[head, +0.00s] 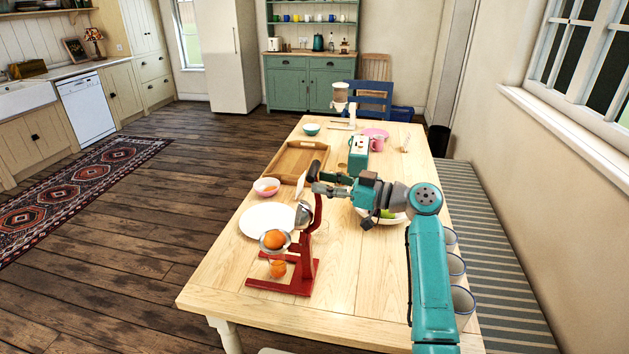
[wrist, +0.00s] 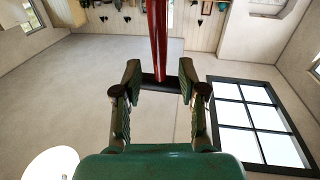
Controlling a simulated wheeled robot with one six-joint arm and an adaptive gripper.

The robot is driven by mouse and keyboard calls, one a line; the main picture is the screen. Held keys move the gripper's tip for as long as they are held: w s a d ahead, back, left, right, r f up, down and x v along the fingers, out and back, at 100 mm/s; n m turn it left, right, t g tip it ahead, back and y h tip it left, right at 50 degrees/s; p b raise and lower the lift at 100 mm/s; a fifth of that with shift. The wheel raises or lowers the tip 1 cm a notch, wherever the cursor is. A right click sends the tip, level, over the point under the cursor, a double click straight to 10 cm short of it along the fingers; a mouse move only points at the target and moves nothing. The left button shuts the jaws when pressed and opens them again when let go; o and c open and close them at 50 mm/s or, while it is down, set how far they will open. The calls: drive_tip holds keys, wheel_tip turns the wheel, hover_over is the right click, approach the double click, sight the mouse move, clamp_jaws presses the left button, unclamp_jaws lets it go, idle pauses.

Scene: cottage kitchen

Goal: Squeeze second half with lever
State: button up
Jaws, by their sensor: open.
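The red lever juicer (head: 304,272) stands on the near part of the wooden table. An orange piece (head: 274,238) sits in its metal cup. A second orange shape (head: 278,268) is below the cup; I cannot tell whether it is fruit or juice. The silver press cone (head: 303,212) is raised above and right of the cup. The lever (wrist: 157,38) is up, with a black grip (head: 313,170) at its top. My gripper (head: 322,182) is open at the grip. In the wrist view, my gripper (wrist: 160,82) has its fingers on either side of the black grip (wrist: 160,88).
A wooden tray (head: 279,171) is behind. A green-and-white device (head: 358,155) stands beyond my gripper. Several mugs (head: 462,299) line the right edge.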

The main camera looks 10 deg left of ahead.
drive_tip(key=shift+x, duration=1.45)
clamp_jaws()
